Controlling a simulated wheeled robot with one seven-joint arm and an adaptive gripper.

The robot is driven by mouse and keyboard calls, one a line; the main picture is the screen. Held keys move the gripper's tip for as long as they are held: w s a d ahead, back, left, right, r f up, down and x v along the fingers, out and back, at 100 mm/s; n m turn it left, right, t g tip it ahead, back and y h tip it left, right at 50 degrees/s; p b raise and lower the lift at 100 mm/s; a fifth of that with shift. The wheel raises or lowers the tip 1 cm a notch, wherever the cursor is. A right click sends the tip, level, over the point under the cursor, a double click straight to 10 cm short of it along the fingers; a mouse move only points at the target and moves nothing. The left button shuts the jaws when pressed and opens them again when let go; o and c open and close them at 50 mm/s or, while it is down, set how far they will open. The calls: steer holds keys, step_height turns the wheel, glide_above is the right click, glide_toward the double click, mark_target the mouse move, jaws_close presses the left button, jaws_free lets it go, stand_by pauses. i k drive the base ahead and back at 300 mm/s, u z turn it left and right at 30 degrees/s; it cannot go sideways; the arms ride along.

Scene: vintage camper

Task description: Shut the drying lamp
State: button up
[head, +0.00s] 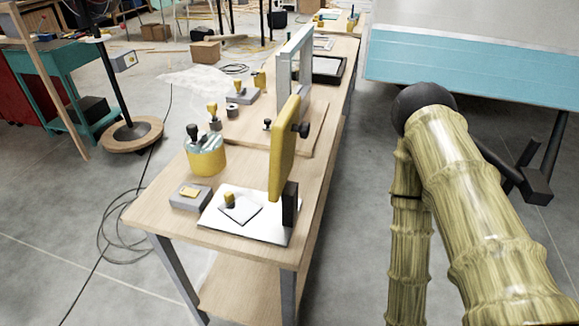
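The drying lamp looks to be the yellow panel (284,150) standing upright on a dark post at the right edge of the workbench. A black knob (304,130) sticks out from its right side. A white base plate (255,226) lies flat below it, with a small pale square and a yellow-knobbed piece on top. The panel is raised, well apart from the plate. My bamboo-patterned arm is bent at the right, across the aisle from the lamp and not touching it. My gripper is not in view.
A blue-and-white camper side (470,62) stands behind my arm. Floor between bench and arm is clear; cables (120,240) lie left.

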mark_target(285, 129)
steer(key=k, duration=0.5)
steer(key=u, duration=0.6)
steer(key=k, duration=1.3)
steer(key=z, duration=0.55)
steer(key=i, duration=1)
steer(key=u, duration=0.05)
